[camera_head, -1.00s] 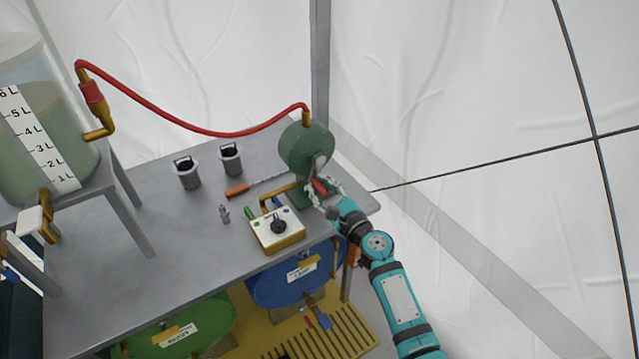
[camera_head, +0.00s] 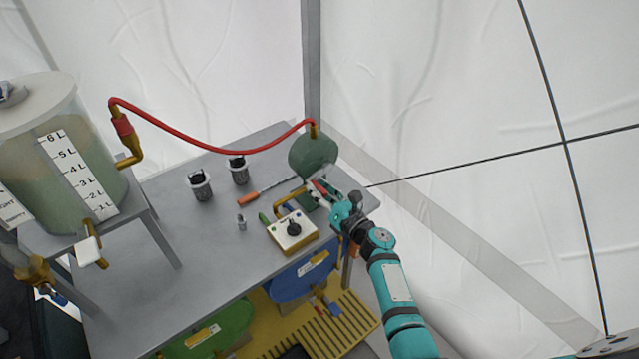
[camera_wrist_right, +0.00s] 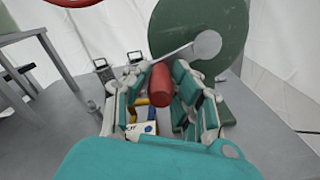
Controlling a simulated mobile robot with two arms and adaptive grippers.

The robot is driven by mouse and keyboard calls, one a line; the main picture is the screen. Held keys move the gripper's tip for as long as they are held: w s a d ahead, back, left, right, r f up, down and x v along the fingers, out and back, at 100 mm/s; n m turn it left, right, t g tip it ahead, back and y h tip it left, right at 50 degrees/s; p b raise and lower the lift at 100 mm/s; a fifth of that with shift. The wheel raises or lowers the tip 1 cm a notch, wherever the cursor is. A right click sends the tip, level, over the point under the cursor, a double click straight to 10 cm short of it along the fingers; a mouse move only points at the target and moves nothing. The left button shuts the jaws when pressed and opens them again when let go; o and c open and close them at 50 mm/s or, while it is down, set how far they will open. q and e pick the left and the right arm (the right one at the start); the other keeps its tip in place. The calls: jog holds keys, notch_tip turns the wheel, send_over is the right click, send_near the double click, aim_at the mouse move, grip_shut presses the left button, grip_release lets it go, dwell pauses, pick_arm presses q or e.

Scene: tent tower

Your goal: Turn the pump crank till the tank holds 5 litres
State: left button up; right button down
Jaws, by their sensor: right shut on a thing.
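The green round pump (camera_head: 312,150) stands at the far right end of the grey table. My right gripper (camera_head: 324,190) is at its crank. In the right wrist view the red crank handle (camera_wrist_right: 161,84) sits between the fingers of my right gripper (camera_wrist_right: 160,98), which is shut on it. The metal crank arm (camera_wrist_right: 178,54) runs from the handle up to the pump hub. The clear tank (camera_head: 70,170) at the left holds greenish liquid and has a white scale (camera_head: 78,175) marked 1 L to 6 L. The liquid's top is high on the scale; its exact reading is unclear.
A red hose (camera_head: 215,150) joins pump and tank. Two grey cups (camera_head: 201,187), an orange-handled tool (camera_head: 262,192) and a control box (camera_head: 293,230) with a black knob stand on the table (camera_head: 175,295). Blue (camera_head: 300,280) and green (camera_head: 225,325) drums are underneath.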

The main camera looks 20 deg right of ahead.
jog(key=shift+a+r+m+p, duration=0.15)
jog(key=shift+r+m+p, duration=0.45)
jog(key=shift+m+p, duration=0.1)
jog(key=shift+r+m+p, duration=0.3)
jog(key=shift+m+p, duration=0.5)
jog(key=shift+m, duration=0.1)
jog(key=c, duration=1.1)
grip_release()
jog(key=shift+c, duration=0.2)
jog(key=shift+s, duration=0.25)
jog(key=v, duration=1.1)
jog(key=shift+s, duration=0.3)
